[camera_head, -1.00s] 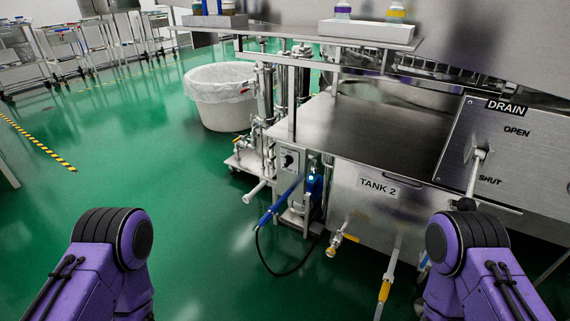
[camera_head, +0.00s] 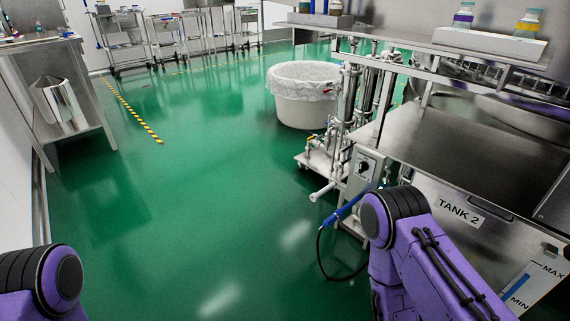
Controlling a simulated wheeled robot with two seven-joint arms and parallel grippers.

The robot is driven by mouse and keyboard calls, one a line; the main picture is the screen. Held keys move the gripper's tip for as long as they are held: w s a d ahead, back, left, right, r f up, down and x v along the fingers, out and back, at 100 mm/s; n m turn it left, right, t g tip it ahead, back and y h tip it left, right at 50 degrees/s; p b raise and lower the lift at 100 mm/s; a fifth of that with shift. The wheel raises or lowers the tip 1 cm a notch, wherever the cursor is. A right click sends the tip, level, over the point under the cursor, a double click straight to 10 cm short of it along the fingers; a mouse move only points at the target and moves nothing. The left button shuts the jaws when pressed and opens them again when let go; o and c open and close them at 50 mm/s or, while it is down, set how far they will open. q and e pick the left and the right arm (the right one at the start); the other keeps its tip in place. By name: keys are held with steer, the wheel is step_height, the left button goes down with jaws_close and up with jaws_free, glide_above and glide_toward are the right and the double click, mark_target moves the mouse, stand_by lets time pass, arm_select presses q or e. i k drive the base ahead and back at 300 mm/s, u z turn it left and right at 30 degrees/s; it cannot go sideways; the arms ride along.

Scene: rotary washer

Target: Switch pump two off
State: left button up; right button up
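A grey control box with a black rotary knob (camera_head: 363,168) is on the left end of the steel washer, beside vertical pipes. It is small, and I cannot read any marking on it. The tank labelled TANK 2 (camera_head: 460,211) is to the right of the box. My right arm's purple link stands in front of the area below the box and covers part of the blue-handled hose (camera_head: 343,212). My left arm's purple link shows at the lower left corner. Neither gripper is in view.
A white lined bin (camera_head: 303,101) stands behind the pipes. A steel bench (camera_head: 45,48) is at the left. Bottles stand in a white tray (camera_head: 490,42) on the upper shelf. The green floor (camera_head: 190,200) is clear in the middle and left.

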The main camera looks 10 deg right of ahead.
mark_target(363, 166)
steer(key=u, duration=0.5)
steer(key=i, duration=0.85)
steer(key=z, duration=2.5)
